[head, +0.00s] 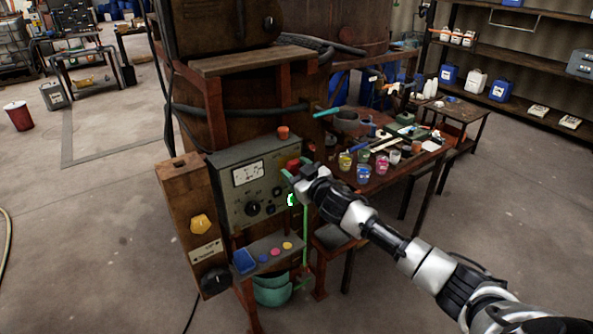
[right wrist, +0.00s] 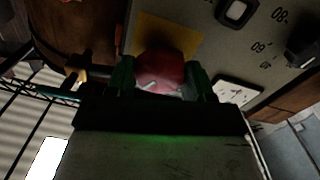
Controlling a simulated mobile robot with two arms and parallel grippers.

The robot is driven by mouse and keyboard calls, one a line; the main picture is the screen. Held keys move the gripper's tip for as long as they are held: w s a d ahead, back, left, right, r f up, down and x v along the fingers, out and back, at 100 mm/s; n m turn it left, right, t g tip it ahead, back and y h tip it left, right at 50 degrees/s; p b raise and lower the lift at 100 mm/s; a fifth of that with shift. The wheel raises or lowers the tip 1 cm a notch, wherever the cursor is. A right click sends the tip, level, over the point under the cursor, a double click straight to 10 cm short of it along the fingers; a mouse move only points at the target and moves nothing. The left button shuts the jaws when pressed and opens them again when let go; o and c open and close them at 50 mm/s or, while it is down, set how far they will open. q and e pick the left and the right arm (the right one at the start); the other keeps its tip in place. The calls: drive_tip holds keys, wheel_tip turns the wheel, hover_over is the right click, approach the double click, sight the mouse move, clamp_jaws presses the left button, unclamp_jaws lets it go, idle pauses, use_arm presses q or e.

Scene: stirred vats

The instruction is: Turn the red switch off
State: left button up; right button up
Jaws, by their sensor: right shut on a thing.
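The red switch (head: 294,165) sits at the upper right of the grey control panel (head: 233,195) in the head view. In the right wrist view the red switch (right wrist: 160,70) is a rounded red knob in front of a yellow plate. My right gripper (head: 291,176) is at the panel, with its fingers on both sides of the knob; in the right wrist view the gripper (right wrist: 160,80) is shut on it. The fingers hide part of the knob, and its setting cannot be read. My left gripper is not in view.
A wooden box with a yellow knob (head: 201,224) stands left of the panel. A small shelf with colored buttons (head: 275,252) is below it. A table with several paint cups (head: 363,172) is to the right. Open floor lies at left.

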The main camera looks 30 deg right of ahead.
drive_tip(key=n, duration=0.3)
drive_tip(key=shift+n, duration=0.4)
drive_tip(key=n, duration=0.3)
drive_tip(key=shift+n, duration=0.3)
drive_tip(key=n, duration=0.4)
drive_tip(key=shift+a+f, duration=0.1)
drive_tip(key=shift+n, duration=1.9)
drive_tip(key=o, duration=0.9)
drive_tip(key=shift+s, duration=0.1)
